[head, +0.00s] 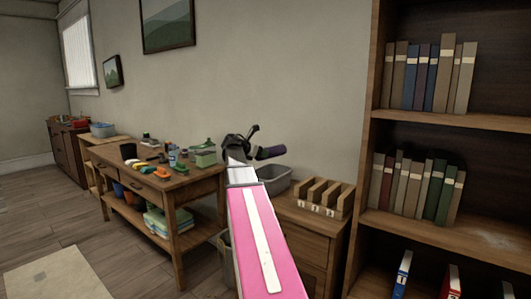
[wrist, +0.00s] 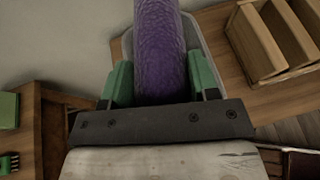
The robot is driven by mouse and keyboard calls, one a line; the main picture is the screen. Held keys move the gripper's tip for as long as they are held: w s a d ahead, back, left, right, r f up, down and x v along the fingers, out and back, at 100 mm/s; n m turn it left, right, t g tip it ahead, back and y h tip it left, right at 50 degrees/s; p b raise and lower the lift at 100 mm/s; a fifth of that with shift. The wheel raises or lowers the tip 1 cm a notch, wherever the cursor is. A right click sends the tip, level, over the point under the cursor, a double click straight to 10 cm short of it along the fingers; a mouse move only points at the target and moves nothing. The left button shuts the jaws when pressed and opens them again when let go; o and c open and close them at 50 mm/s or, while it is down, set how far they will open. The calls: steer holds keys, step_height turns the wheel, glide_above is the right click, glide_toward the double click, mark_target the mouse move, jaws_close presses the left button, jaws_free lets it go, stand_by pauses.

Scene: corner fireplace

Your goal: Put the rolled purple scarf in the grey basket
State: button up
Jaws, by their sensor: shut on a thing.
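The rolled purple scarf (wrist: 160,50) is held between the green finger pads of my gripper (wrist: 162,85). In the head view the scarf (head: 271,152) sticks out to the right of my gripper (head: 254,150). The grey basket (head: 280,180) stands on the wooden cabinet, partly hidden behind my arm. In the head view the scarf is above the basket's back part, apart from its rim. In the wrist view the basket's rim (wrist: 208,62) shows behind the scarf; most of its inside is hidden.
A wooden slotted organiser (head: 318,196) stands on the cabinet (head: 312,222) just right of the basket. A tall bookshelf (head: 372,135) rises further right. A wooden workbench (head: 180,184) with tools and a green box (head: 205,158) stands to the left. The wall is close behind.

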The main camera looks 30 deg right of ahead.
step_height(320, 180, down, 6)
steer(key=shift+r, duration=0.1)
stand_by(0.5)
steer(key=o, duration=1)
steer(key=shift+a, duration=0.1)
